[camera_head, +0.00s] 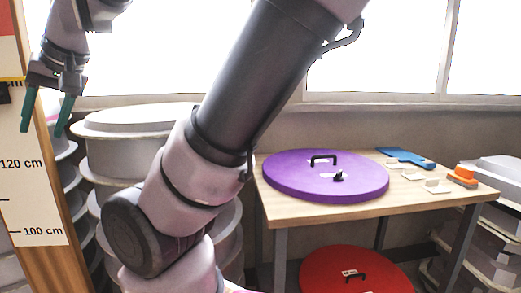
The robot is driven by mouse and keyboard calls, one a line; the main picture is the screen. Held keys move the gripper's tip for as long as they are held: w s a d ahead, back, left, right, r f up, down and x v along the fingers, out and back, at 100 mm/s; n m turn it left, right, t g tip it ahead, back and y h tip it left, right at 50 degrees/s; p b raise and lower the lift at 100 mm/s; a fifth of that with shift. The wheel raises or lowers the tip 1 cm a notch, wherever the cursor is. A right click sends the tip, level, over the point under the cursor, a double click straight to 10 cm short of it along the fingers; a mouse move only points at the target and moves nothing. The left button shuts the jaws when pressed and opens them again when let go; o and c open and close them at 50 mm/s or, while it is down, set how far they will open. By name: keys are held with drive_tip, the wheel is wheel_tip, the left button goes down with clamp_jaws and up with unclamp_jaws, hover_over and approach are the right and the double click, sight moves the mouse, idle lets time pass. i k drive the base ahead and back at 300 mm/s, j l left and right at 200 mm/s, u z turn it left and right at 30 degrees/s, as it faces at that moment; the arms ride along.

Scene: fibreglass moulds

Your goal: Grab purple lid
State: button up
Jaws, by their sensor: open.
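A round purple lid (290,182) with a black handle on top lies flat on a wooden table (415,207) right of centre. A smaller dark part also stands on the lid, right of the handle. My gripper (45,112) is at the upper left, with its two green fingers apart and nothing between them. It is far to the left of the lid. My large arm links cross the middle of the view between them and pass close to the lid's left edge in the picture.
A blue tool (406,158), small pale pieces and an orange item (462,176) lie on the table's right. A red lid (350,272) is below the table. Pale round moulds (115,150) stack at left. A height-marked board (30,190) stands near my gripper.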

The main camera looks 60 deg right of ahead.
sight(306, 174)
drive_tip(key=z, duration=2.75)
